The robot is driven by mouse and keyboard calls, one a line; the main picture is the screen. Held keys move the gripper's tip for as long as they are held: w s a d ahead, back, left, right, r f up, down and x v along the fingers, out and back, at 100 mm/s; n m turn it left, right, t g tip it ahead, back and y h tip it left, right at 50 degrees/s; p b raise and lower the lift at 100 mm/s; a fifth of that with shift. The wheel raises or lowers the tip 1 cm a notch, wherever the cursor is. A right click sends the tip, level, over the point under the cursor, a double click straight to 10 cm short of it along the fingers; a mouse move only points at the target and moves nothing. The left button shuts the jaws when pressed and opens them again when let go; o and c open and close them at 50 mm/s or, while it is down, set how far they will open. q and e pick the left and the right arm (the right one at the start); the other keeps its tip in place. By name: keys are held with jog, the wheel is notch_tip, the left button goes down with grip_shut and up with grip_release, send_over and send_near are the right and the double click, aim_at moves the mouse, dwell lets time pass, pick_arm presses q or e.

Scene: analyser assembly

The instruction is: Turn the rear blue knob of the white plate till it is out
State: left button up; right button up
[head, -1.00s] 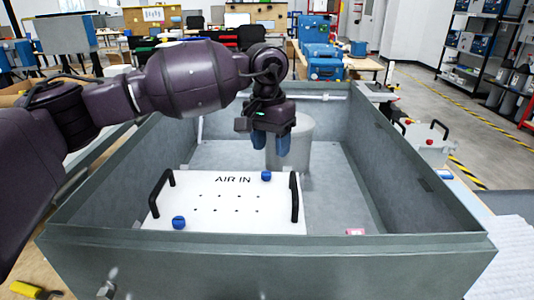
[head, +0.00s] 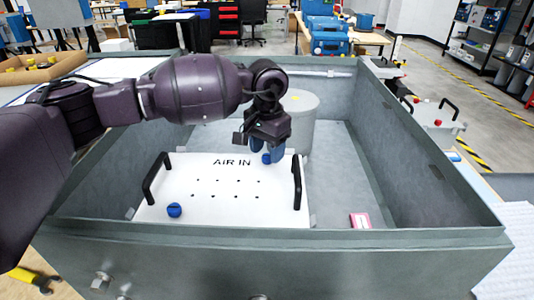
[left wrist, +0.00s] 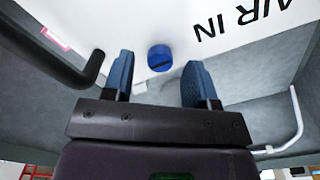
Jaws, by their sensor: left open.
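The white plate (head: 215,200) marked AIR IN lies inside the grey metal box, with a black handle at each side. Its rear blue knob (head: 267,159) is near the plate's back right corner, partly hidden by my fingers in the head view. A front blue knob (head: 174,210) sits near the front left corner. My left gripper (head: 266,152) is open and points down at the rear knob. In the left wrist view the rear knob (left wrist: 160,58) shows between and just beyond the two blue fingertips (left wrist: 158,77), with gaps on both sides. My right gripper is not in view.
The box's walls (head: 270,242) surround the plate. A grey cylinder (head: 300,125) stands behind the rear knob, near my gripper. The plate's right handle (head: 297,180) is close by. A pink-and-white piece (head: 360,221) lies on the clear box floor at right.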

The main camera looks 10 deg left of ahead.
pick_arm(q)
jog(key=shift+f, duration=0.85)
jog(key=c, duration=0.9)
jog(key=shift+c, duration=0.2)
jog(key=shift+n, duration=0.3)
